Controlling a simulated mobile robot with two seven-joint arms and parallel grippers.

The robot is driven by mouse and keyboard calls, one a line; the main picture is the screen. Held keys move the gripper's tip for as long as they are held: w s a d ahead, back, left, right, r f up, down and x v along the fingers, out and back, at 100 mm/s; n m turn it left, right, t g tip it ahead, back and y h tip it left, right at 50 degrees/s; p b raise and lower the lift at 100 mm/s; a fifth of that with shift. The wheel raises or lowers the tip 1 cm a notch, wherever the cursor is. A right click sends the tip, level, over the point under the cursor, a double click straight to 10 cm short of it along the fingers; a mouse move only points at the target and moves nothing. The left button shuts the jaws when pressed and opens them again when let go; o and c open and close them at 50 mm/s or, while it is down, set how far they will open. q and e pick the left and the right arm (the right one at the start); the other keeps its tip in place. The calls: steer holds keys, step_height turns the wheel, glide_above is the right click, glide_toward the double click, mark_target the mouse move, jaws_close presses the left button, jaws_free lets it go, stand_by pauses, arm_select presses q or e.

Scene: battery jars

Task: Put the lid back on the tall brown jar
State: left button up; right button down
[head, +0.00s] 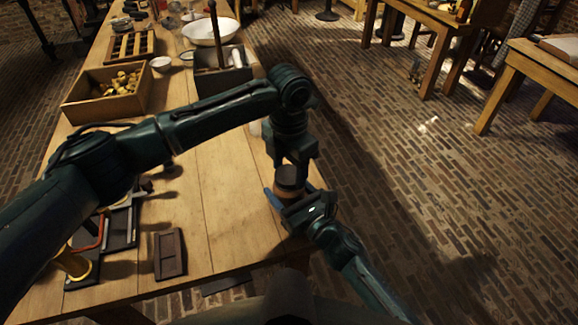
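The brown jar (286,193) stands near the table's right edge, largely hidden by my grippers. A dark round piece that looks like its lid (291,178) is at the jar's top, right under my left gripper (292,163). Whether the lid sits on the jar or is held just above it cannot be told. My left gripper points straight down, and its grip on the lid is not clear. My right gripper (293,207) comes in from the lower right, with a blue finger beside the jar. Whether it is closed on the jar is hidden.
On the wooden table (215,215) are a crate of yellowish pieces (108,92), a grey divided box (222,82), a white bowl (210,31), a dark tray (170,254) and an orange-handled tool (88,236). The table's middle is clear. Brick floor lies to the right.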

arm_select(q)
steer(key=o, duration=0.4)
steer(key=shift+r, duration=0.15)
steer(key=shift+r, duration=2.15)
steer(key=shift+c, duration=0.4)
